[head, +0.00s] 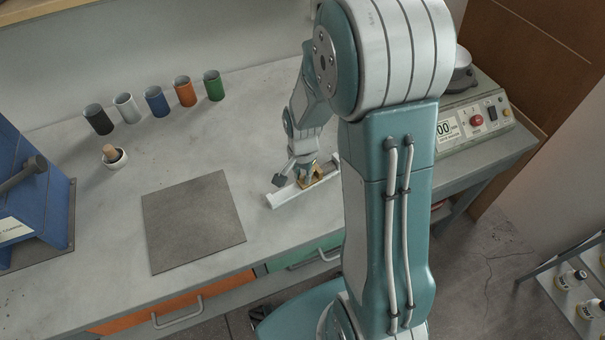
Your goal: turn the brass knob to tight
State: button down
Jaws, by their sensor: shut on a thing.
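A small brass-coloured part (319,179), which I take for the brass knob, shows low beside my fingers, mostly hidden by them. It sits on a pale, narrow bar-shaped fixture (285,198) lying on the bench. My gripper (305,180) points down at the middle of this fixture and is shut on the brass knob. My own arm hides the right end of the fixture. The knob's turn angle and any marks on it are too small to tell.
A grey square mat (193,222) lies left of the fixture on the concrete bench (255,120). Several coloured cups, such as the green one (213,85), stand behind. A mortar (115,158), a blue stand (35,200) and a control box (470,125) flank the work area.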

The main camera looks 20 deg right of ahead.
aim_at(302, 176)
jog(key=shift+m, duration=0.5)
jog(key=c, duration=0.6)
grip_release()
jog(key=shift+o, duration=0.2)
notch_tip(302, 176, up, 12)
jog(key=s+a+r+n+t, duration=0.2)
jog(key=s+r+n, duration=0.4)
jog(key=s, duration=0.1)
jog(key=s+a+r+n+t, duration=0.2)
jog(key=s+r+n, duration=0.3)
jog(key=s, duration=0.3)
jog(key=shift+a+r+n+t, duration=0.3)
jog(key=shift+r+n+t, duration=0.1)
jog(key=shift+r+t, duration=0.45)
